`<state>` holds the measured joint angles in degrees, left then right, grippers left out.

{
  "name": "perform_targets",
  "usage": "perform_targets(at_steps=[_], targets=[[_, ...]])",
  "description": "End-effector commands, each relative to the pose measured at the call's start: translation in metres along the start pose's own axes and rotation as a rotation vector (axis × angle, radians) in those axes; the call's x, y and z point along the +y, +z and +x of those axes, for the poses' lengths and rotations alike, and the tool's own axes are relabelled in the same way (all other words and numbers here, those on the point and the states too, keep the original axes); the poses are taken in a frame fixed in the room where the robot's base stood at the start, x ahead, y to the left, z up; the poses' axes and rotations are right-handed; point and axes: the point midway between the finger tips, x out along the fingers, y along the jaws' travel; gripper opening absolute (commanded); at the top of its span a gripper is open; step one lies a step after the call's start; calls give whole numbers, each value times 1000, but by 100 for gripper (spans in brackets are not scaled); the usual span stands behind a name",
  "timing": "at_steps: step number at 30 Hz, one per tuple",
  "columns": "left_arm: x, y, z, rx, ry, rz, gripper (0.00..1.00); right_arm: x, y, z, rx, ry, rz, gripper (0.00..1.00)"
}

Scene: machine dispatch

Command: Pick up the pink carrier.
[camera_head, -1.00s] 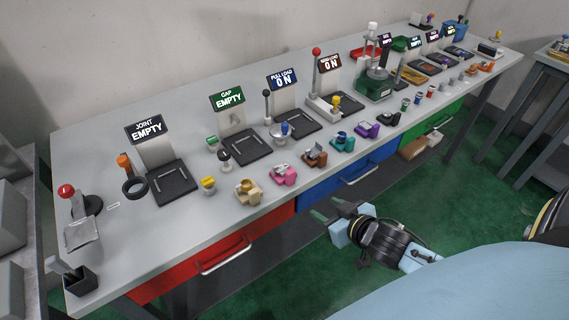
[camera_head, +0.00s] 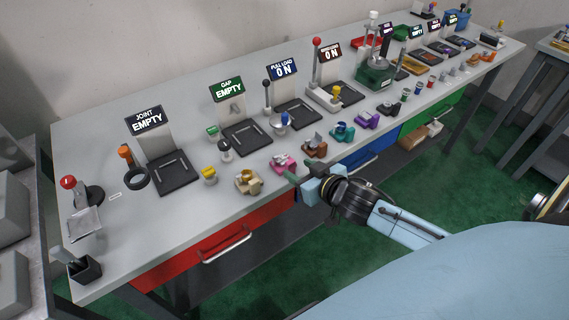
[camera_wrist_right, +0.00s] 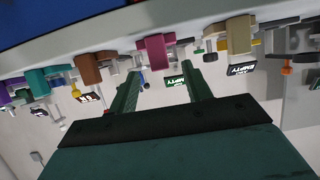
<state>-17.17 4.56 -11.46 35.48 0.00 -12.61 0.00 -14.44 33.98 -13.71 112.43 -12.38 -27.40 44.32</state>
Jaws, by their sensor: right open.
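The pink carrier (camera_head: 281,161) stands near the front edge of the long grey bench, between the tan carrier (camera_head: 248,181) and the brown carrier (camera_head: 315,148). My right gripper (camera_head: 298,173) is at the bench's front edge, just in front of the pink carrier, and partly covers its near side. In the right wrist view the pink carrier (camera_wrist_right: 155,52) shows beyond the two green fingers of the right gripper (camera_wrist_right: 162,80), roughly in line with the space between them. The fingers are apart with nothing between them. My left gripper is not in view.
A teal carrier (camera_head: 342,131) and a purple carrier (camera_head: 367,120) continue the row to the right. A yellow-topped part (camera_head: 209,175) stands left of the tan carrier. Behind the row are black trays with signs, such as the GAP tray (camera_head: 246,138).

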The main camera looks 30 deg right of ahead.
Motion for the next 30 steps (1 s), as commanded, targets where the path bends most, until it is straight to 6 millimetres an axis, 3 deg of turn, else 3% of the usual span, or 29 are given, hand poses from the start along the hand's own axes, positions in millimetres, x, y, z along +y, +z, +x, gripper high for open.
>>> perform_targets(at_steps=[10, 20, 30], targets=[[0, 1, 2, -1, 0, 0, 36, 1, 1, 43, 1, 0, 1, 49], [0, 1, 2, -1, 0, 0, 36, 0, 2, 50, 0, -1, 0, 49], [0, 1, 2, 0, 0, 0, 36, 0, 2, 49, 0, -1, 0, 7]])
